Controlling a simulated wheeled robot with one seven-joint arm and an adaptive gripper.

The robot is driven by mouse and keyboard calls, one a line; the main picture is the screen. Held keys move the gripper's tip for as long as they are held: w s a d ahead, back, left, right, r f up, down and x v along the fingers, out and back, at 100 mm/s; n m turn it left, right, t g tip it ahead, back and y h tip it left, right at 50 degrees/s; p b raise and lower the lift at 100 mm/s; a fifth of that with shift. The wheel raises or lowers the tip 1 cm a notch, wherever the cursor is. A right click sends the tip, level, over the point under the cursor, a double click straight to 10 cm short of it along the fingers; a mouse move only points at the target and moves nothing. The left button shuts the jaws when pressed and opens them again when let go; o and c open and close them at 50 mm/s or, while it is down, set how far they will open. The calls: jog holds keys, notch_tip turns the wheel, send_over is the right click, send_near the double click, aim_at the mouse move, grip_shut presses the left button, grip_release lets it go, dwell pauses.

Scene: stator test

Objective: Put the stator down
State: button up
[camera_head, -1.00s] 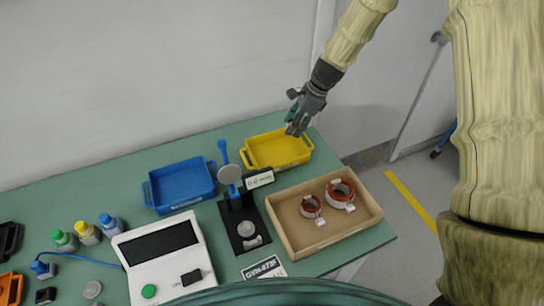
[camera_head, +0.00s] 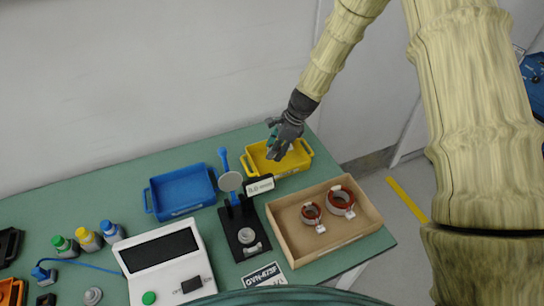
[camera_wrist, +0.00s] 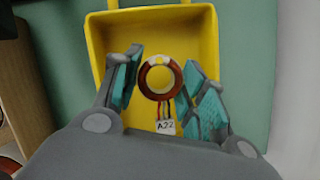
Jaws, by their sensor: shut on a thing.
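The stator, a ring with reddish-brown windings (camera_wrist: 160,96), shows in the wrist view between my fingers, with coloured leads and a white tag marked A22 (camera_wrist: 166,127). My gripper (camera_wrist: 158,84) is shut on it. Behind it is the floor of the yellow tray (camera_wrist: 200,40). In the head view my gripper (camera_head: 276,151) is over the yellow tray (camera_head: 296,165), and the stator is hidden there. I cannot tell whether the stator touches the tray floor.
A wooden tray (camera_head: 283,238) with two other stators (camera_head: 342,201) stands at the right. A blue tray (camera_head: 150,197) is left of the yellow one. A black test stand (camera_head: 232,240) with a display (camera_head: 260,185) stands in front. A white console (camera_head: 135,256) is further left.

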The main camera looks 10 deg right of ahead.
aim_at(276, 164)
jog(key=shift+f+p, duration=0.6)
jog(key=shift+f, duration=1.45)
jog(key=shift+s+f, duration=0.2)
jog(key=shift+f, duration=0.25)
jog(key=shift+s+f, duration=0.15)
jog(key=shift+f, duration=0.05)
jog(key=o, duration=1)
jog(key=shift+f+b, duration=0.1)
jog(key=shift+b, duration=0.2)
jog(key=shift+o, duration=0.5)
jog(key=shift+w+f, duration=0.2)
jog(key=shift+s+d+r, duration=0.1)
jog(key=shift+d+r, duration=0.05)
jog(key=shift+w+d+r, duration=0.1)
jog(key=shift+w+r, duration=0.1)
jog(key=shift+r, duration=0.65)
jog(key=b+v, duration=0.2)
jog(key=v, duration=0.9)
jog(key=shift+r, duration=0.45)
